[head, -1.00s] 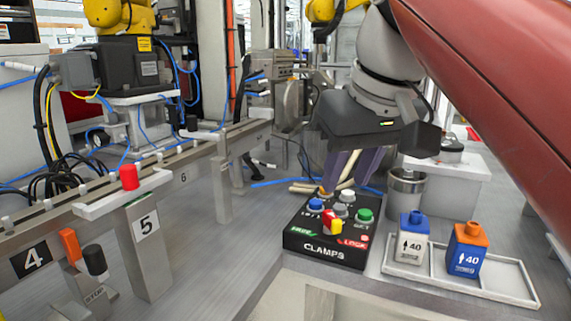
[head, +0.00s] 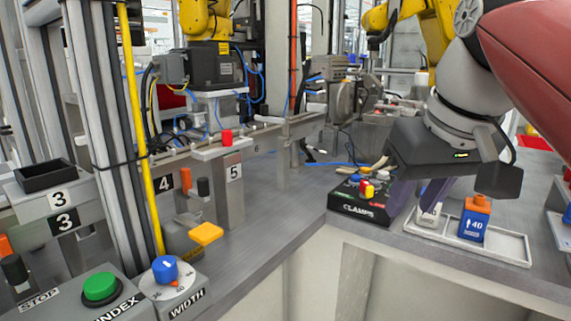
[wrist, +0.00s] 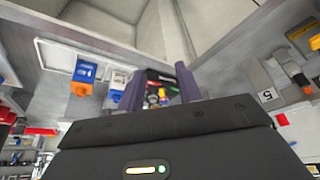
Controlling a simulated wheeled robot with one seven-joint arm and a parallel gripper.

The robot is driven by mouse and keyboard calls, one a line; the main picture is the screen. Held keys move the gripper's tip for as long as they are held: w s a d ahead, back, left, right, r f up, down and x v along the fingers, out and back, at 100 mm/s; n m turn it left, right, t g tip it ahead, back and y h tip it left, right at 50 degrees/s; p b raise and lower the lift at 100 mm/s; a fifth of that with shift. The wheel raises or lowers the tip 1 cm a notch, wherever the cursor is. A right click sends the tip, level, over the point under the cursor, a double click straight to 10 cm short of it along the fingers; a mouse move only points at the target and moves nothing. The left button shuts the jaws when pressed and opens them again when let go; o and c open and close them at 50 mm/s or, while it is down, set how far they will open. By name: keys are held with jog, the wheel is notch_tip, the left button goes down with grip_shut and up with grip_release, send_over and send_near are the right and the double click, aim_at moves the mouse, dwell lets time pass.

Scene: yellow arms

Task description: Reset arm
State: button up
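My gripper (head: 420,196) hangs fingers-down between the CLAMPS control box and the white tray in the head view. Its two purple fingers stand apart with nothing seen between them, and they also show apart in the wrist view (wrist: 160,92). The black CLAMPS box (head: 358,207), with coloured buttons and a red and yellow switch, lies just left of the fingers. The box also shows between and beyond the fingers in the wrist view (wrist: 163,78). My gripper partly covers the box's right side.
The white tray (head: 512,252) holds a blue block with an orange cap (head: 474,222) and a white block (head: 428,218), partly hidden. At the front left are a green INDEX button (head: 100,286) and a blue WIDTH knob (head: 165,268). Post 5 (head: 232,185) carries a red button.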

jog(key=s+f+m, duration=0.1)
jog(key=s+f, duration=0.1)
jog(key=f, duration=1.1)
jog(key=s+f+t, duration=0.1)
jog(key=s+f, duration=0.2)
jog(key=f, duration=1)
jog(key=shift+s+a+f+m+h, duration=0.15)
jog(key=shift+s+a+m+h, duration=0.15)
jog(key=shift+s+m+h, duration=0.1)
